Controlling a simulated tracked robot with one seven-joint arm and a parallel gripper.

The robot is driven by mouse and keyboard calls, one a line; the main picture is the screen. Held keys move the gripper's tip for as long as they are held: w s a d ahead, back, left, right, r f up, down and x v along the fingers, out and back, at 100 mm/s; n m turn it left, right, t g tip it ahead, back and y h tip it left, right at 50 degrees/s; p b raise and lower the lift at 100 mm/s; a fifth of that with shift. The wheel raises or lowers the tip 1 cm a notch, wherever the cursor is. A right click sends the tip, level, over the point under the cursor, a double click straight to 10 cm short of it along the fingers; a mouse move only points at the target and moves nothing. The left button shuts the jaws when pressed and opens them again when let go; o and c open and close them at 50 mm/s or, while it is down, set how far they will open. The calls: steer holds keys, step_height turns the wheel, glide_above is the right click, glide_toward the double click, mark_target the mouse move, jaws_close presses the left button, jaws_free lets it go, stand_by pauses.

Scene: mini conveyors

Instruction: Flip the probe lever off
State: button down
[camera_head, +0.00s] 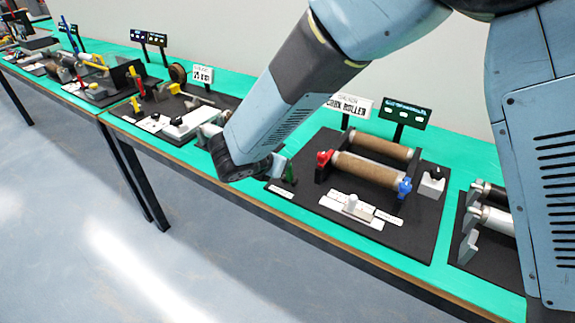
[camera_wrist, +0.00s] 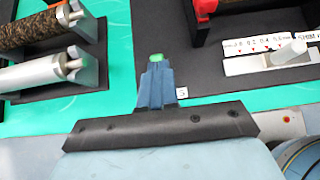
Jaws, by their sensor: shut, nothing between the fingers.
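A small dark green lever (camera_head: 290,173) stands at the front left corner of a black station board. I take it to be the probe lever, but its label cannot be read. My gripper (camera_head: 279,163) is shut and empty, right beside the lever in the head view. In the wrist view my gripper (camera_wrist: 156,70) points away from the camera, and a bright green tip (camera_wrist: 157,57) shows just beyond its fingers. The rest of the lever is hidden there. I cannot tell whether the fingers touch it or which way it leans.
To the lever's right are brown rollers (camera_head: 365,168) with red (camera_head: 324,157) and blue (camera_head: 404,187) end pieces, and a white slider plate (camera_head: 352,209). Another station with metal rollers (camera_head: 497,218) stands further right. Several stations line the green table (camera_head: 460,157) on the left.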

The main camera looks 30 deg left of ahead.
steer(key=s+r, duration=0.5)
steer(key=s, duration=0.6)
steer(key=shift+s+r, duration=0.2)
steer(key=shift+w, duration=0.1)
steer(key=w+d+r+m+g+h, duration=0.1)
steer(key=w+d+r+m, duration=0.35)
steer(key=d, duration=0.55)
steer(key=w+d+r+m+g+h, duration=0.2)
steer(key=w+d+r+m, duration=0.3)
steer(key=d, duration=0.5)
steer(key=w+d+r+m+g+h, duration=0.1)
steer(key=w+d+r+m, duration=0.2)
steer(key=w+d+m, duration=0.6)
steer(key=s+d+r+m+y, duration=0.1)
steer(key=s+d+m, duration=0.3)
steer(key=d, duration=0.5)
steer(key=s+d+r+m+y, duration=0.1)
steer(key=s+d+r+m, duration=0.1)
steer(key=s+d+m, duration=0.2)
steer(key=s+d+r+m+y, duration=0.2)
steer(key=s+d+m, duration=0.2)
steer(key=d+m, duration=0.5)
steer(key=d, duration=0.5)
steer(key=shift+s+d+r, duration=0.3)
steer(key=shift+s+r, duration=0.05)
